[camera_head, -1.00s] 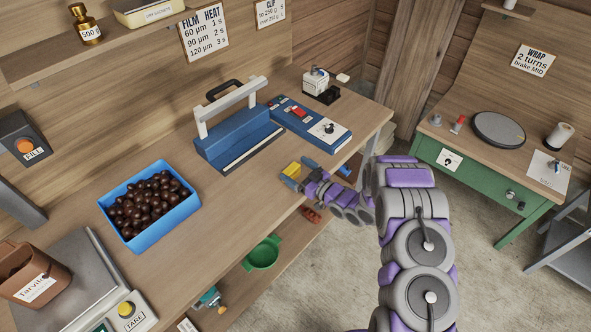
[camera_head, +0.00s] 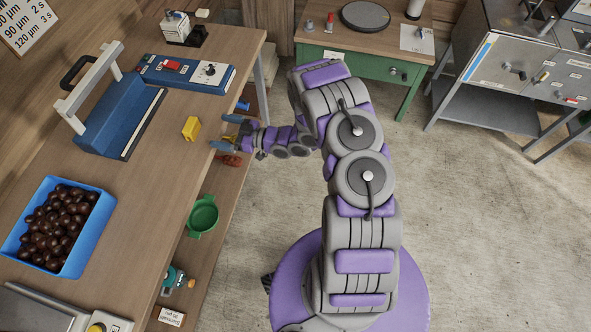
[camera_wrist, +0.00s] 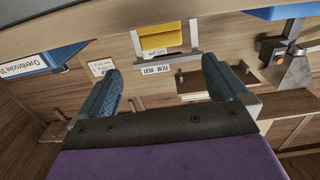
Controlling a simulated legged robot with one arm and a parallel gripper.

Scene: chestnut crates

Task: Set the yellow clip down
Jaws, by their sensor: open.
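The yellow clip (camera_head: 191,128) stands on the wooden bench near its right edge, in front of the blue sealer. My gripper (camera_head: 222,132) is open, just right of the clip and apart from it, by the bench edge. Nothing is between the fingers themselves.
The blue sealer (camera_head: 118,112) and blue control box (camera_head: 185,72) stand behind the clip. A blue crate of chestnuts (camera_head: 88,234) is at the lower left. A green bowl (camera_head: 203,216) sits on the lower shelf. Bench around the clip is clear.

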